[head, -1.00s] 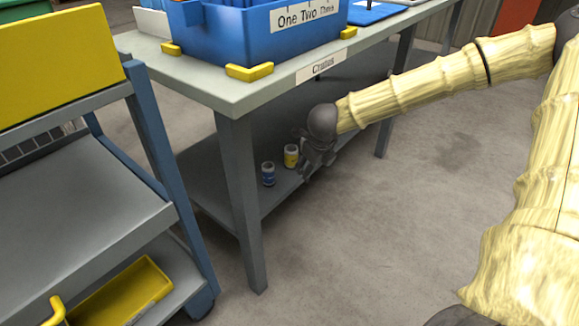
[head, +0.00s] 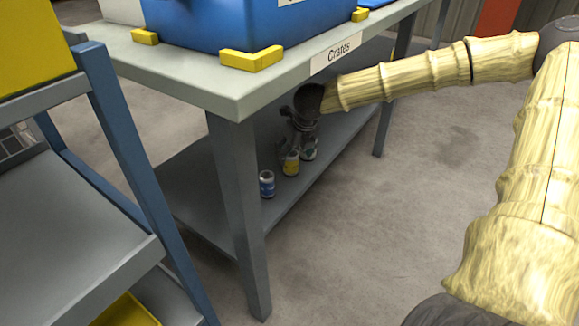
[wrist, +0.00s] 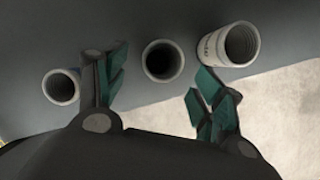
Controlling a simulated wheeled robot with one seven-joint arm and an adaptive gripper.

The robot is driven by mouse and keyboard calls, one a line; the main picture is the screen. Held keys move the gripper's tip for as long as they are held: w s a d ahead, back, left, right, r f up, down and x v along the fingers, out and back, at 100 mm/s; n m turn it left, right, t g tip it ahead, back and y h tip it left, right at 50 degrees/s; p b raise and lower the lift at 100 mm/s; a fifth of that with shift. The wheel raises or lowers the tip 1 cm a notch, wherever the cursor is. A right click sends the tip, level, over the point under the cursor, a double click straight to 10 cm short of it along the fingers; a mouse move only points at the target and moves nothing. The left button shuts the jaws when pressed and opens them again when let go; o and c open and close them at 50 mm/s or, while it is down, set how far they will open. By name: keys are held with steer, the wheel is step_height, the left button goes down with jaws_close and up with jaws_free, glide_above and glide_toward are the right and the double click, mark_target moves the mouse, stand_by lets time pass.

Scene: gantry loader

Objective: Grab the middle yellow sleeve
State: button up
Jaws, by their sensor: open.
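Three small open-topped sleeves stand in a row on the lower shelf. The middle yellow sleeve (head: 291,164) is between a blue-banded sleeve (head: 266,184) and a whitish sleeve with a dark green mark (head: 309,148). In the wrist view, the middle sleeve (wrist: 163,61) shows as a round open mouth, its yellow side hidden; the blue-banded sleeve (wrist: 61,87) is left and the whitish sleeve (wrist: 230,45) right. My gripper (wrist: 162,88) is open and empty, its fingers either side of the middle sleeve's line, short of it. In the head view, my gripper (head: 294,136) is just above the yellow sleeve.
The sleeves' grey shelf (head: 185,185) lies under a bench top (head: 215,90) holding a blue crate (head: 240,25). A bench leg (head: 238,220) stands left of the sleeves. A grey cart (head: 65,225) is at the left. Floor at right is clear.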

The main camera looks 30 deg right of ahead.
mark_target(292, 162)
steer(key=shift+b+x, duration=0.5)
steer(key=shift+x, duration=0.75)
steer(key=b+x, duration=0.3)
steer(key=shift+s+f, duration=0.1)
steer(key=shift+s, duration=0.2)
steer(key=shift+b+x, duration=0.95)
steer(key=shift+x, duration=0.05)
steer(key=shift+w, duration=0.1)
steer(key=c, duration=1.4)
